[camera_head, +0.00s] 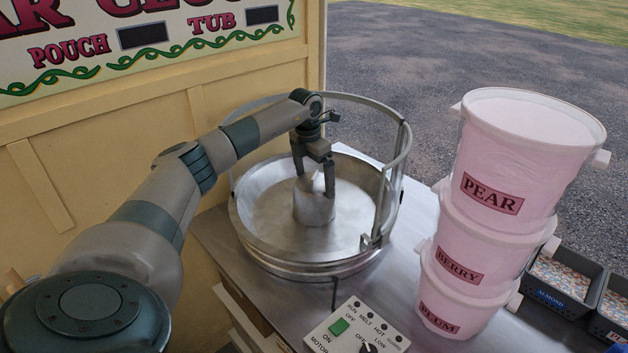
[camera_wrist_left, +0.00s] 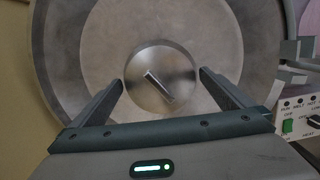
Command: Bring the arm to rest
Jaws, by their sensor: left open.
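My left gripper (camera_head: 314,182) is over the metal spinner head (camera_head: 313,212) in the middle of the round steel bowl (camera_head: 262,253). Its fingers point down, one on each side of the head's top as seen in the head view. In the left wrist view the open fingers (camera_wrist_left: 163,90) stand well apart, with the round head (camera_wrist_left: 140,90) and its small bar between and beyond them. Nothing is held. Whether the fingers touch the head cannot be told. My right gripper is not in view.
A metal guard ring (camera_head: 402,150) surrounds the bowl, close to my left arm. A control box (camera_head: 350,330) sits in front. Stacked pink tubs labelled pear (camera_head: 555,155), berry (camera_head: 500,245) and plum (camera_head: 470,305) stand right. Trays of sweets (camera_head: 565,280) are at far right. A yellow wall is left.

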